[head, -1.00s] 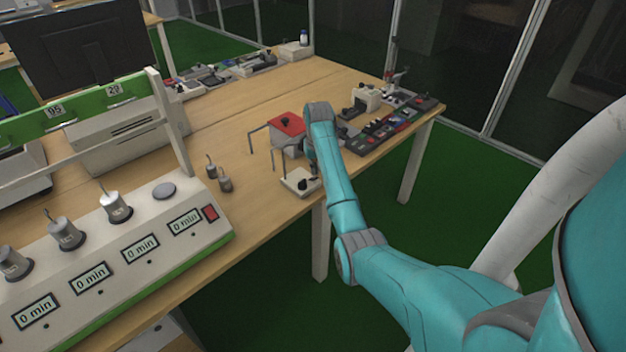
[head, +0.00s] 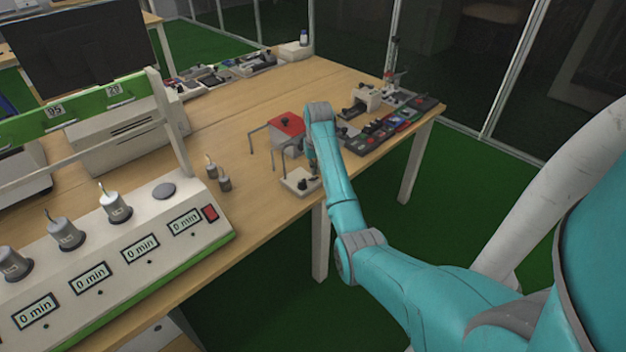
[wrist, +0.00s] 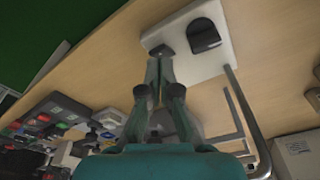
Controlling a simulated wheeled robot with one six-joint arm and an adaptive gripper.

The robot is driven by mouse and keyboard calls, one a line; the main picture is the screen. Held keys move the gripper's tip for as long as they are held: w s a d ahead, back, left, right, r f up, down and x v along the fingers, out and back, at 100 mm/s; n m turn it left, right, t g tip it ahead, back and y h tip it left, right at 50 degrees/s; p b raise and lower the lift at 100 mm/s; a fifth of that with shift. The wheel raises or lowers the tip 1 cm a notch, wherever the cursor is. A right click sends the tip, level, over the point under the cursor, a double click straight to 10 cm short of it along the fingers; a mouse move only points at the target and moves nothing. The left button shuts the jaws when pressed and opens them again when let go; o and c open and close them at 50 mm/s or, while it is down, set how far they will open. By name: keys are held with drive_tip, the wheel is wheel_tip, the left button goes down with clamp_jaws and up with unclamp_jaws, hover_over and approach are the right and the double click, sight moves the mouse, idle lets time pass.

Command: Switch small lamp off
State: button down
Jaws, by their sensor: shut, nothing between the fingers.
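A small white base (head: 297,182) with a dark rounded knob stands near the front edge of the wooden table, and I take it for the small lamp. It also shows in the wrist view (wrist: 180,58), with the black knob (wrist: 204,36) on top and a small dark part, perhaps a switch, near its left edge. A bent metal rod (wrist: 245,115) runs beside it. My gripper (wrist: 161,57) is shut and empty, its fingertips right at the small dark part. I cannot tell whether they touch it. In the head view my arm partly hides this spot.
A red-topped box (head: 287,126) with bent rods stands just behind the base. Panels with coloured buttons (head: 392,128) lie to the right.

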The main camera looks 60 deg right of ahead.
sight(315, 178)
drive_tip(key=shift+f, duration=0.5)
idle(0.6)
wheel_tip(315, 178, up, 7)
idle(1.0)
idle(0.5)
